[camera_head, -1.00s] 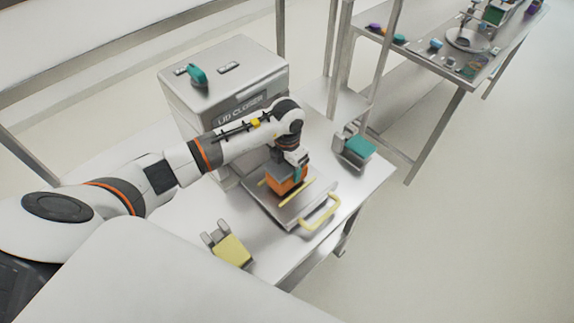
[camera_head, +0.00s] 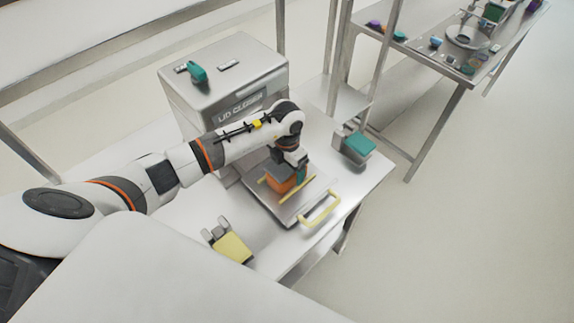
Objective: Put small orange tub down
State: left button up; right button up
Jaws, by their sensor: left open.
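The small orange tub (camera_head: 280,186) sits on the grey sliding tray (camera_head: 262,205) in front of the lid closer machine (camera_head: 240,108), between two yellow rails. My left gripper (camera_head: 288,172) points down right at the tub and partly covers it. Its jaws are open around or beside the tub; the exact finger placement is too small to tell. A teal part shows at the tub's right side. My right gripper is not in view.
The tray has a yellow handle (camera_head: 321,209) at its front. A yellow-topped holder (camera_head: 231,247) stands at the table's near left, a teal-topped one (camera_head: 358,145) at the right. A second table (camera_head: 425,72) with small items stands behind right.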

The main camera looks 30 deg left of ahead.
pick_arm(q)
jog(key=shift+w+r+b, duration=0.1)
jog(key=shift+r+b, duration=0.2)
jog(key=shift+r, duration=0.25)
notch_tip(320, 180, up, 10)
jog(key=shift+f+b, duration=0.2)
jog(key=shift+b, duration=1.05)
jog(key=shift+r, duration=0.7)
